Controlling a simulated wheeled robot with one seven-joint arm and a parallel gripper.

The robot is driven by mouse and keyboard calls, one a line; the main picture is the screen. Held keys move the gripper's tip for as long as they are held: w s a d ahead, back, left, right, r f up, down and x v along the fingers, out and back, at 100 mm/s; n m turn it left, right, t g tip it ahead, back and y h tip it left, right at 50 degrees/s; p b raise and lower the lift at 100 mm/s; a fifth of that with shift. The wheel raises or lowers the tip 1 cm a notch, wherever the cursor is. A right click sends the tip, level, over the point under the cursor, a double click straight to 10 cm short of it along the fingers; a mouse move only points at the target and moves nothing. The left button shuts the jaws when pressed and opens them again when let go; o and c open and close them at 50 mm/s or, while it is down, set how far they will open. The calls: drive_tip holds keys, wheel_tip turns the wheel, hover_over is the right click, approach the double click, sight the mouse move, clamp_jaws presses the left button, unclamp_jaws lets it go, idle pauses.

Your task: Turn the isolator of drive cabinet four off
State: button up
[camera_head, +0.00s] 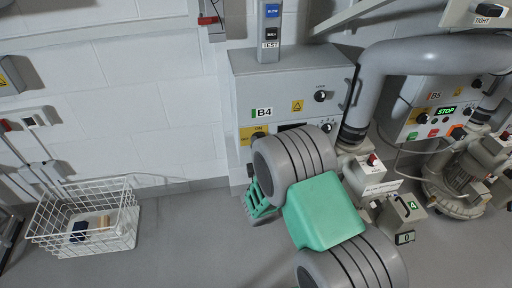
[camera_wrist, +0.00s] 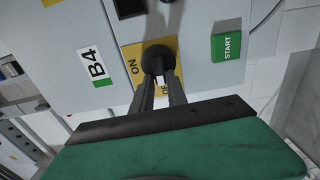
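The drive cabinet labelled B4 (camera_head: 290,85) stands against the wall, left of a thick grey pipe. Its isolator has a yellow plate (camera_wrist: 130,58) marked ON, with a partly covered OFF, and a round black knob (camera_wrist: 158,57). The plate's ON corner also shows in the head view (camera_head: 259,128); my arm hides the knob there. My gripper (camera_wrist: 161,80) is at the knob, one dark finger on each side of its lower part, with a narrow gap between them. Whether they press on the knob is unclear. A pale mark shows between the fingers.
A green START button (camera_wrist: 228,47) sits beside the isolator. Cabinet B5 (camera_head: 432,105), with a STOP display, is at the right behind pipework. The grey pipe (camera_head: 372,85) runs close to B4. A wire basket (camera_head: 85,215) stands on the floor at left.

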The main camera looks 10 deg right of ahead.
drive_tip(key=shift+o, duration=1.8)
drive_tip(key=shift+d, duration=0.15)
drive_tip(key=shift+f, duration=0.1)
drive_tip(key=shift+s, duration=0.15)
drive_tip(key=s+b, duration=0.3)
drive_tip(key=s, duration=0.4)
drive_tip(key=shift+s, duration=0.3)
